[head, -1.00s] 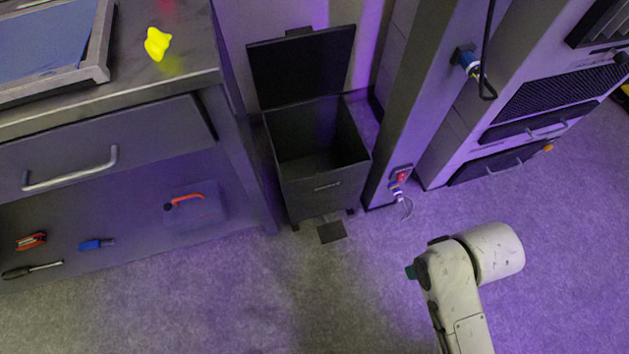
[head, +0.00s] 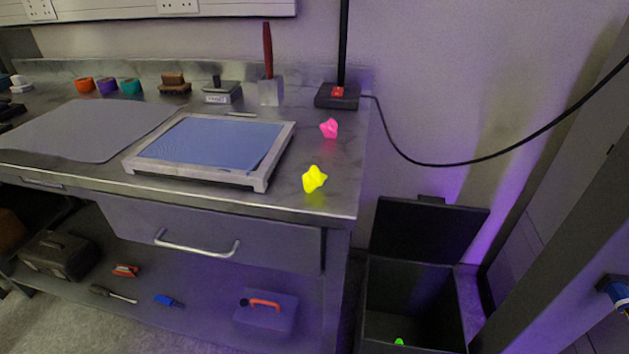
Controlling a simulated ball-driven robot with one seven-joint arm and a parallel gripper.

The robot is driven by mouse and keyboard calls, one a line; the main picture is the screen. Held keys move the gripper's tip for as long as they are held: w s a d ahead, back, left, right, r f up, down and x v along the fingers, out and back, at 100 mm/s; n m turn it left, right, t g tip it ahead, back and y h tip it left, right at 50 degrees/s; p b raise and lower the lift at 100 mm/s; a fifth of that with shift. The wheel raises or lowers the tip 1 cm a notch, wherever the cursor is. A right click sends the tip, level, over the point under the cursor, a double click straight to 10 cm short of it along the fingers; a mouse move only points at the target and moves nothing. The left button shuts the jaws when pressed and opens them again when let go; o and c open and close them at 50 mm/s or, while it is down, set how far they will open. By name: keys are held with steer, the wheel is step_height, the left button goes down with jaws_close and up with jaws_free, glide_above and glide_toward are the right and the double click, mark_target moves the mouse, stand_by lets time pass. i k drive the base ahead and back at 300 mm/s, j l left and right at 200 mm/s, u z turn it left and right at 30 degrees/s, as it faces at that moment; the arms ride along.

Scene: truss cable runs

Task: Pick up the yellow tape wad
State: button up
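The yellow tape wad (head: 314,179) is a small crumpled bright-yellow lump. It sits on the grey worktop near its front right corner, right of the blue-screened frame and apart from it. Nothing covers it. My gripper is not in the head view now, so its state and its distance from the wad do not show.
A pink wad (head: 329,128) lies behind the yellow one. The framed blue screen (head: 258,183) is to its left. A black lamp base (head: 338,96) stands at the back, trailing a cable. An open dark bin (head: 412,312) with a green bit inside stands right of the bench.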

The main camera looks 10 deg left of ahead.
mark_target(313, 179)
steer(key=i+j, duration=0.1)
steer(key=j, duration=0.3)
steer(key=i+j, duration=0.1)
steer(key=j, duration=0.75)
steer(key=i+j, duration=0.15)
steer(key=j, duration=0.3)
